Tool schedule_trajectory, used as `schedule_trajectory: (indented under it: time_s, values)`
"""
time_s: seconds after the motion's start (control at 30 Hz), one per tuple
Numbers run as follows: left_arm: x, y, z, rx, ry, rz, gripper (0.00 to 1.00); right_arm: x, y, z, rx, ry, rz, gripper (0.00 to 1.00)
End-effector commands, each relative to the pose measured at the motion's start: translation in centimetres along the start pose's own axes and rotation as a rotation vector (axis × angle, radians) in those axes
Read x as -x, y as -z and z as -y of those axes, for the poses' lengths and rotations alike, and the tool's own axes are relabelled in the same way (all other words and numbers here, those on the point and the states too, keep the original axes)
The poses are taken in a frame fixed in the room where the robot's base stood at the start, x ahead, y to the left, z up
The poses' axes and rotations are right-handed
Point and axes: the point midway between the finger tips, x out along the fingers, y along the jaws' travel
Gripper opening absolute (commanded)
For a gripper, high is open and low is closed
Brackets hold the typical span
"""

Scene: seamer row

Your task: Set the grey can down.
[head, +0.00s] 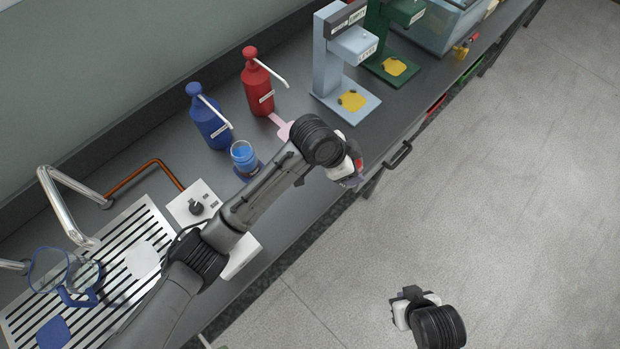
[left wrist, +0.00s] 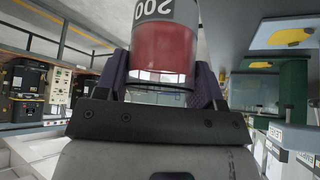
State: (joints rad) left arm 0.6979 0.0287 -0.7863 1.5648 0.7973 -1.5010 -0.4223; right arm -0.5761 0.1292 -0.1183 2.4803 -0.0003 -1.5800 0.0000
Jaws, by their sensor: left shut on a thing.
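My left gripper (head: 350,174) hangs over the front edge of the counter in the head view, partly hidden by its own wrist. In the left wrist view its purple fingers (left wrist: 160,92) are shut on a can (left wrist: 165,45). The can has a grey band marked "200", a red part below it and a clear end near the gripper. The number appears upside down in that view, and the can's far end is cut off. My right gripper (head: 405,309) is over the bare floor; its finger gap is not clear.
On the counter (head: 300,185) stand a blue bottle (head: 210,122), a red bottle (head: 257,88), a blue jar (head: 243,156), a pale blue stand (head: 328,60) and a green stand (head: 380,35). A slatted drain (head: 125,225) lies left. A pink mat (head: 283,128) is partly hidden.

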Motion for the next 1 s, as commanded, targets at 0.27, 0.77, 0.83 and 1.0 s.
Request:
schedule_trajectory:
  time_s: [0.27, 0.77, 0.83, 1.0]
  values:
    - [-0.2, -6.5, 2.5, 0.006, 0.000, 0.002, 0.33, -0.9, -0.4, 0.4, -0.006, 0.008, 0.002, 0.00]
    - [-0.4, -10.5, 4.0, 0.002, 0.001, -0.001, 0.33, -1.4, -0.6, 0.5, -0.010, 0.012, 0.003, 0.00]
    - [-0.9, -10.8, 4.0, 0.004, 0.000, 0.000, 0.33, -1.6, -0.7, 0.5, -0.010, 0.012, 0.003, 0.00]
    - [-2.8, -12.1, 4.0, 0.004, 0.001, 0.001, 0.33, -2.1, -0.8, 0.5, -0.007, 0.009, 0.004, 0.00]
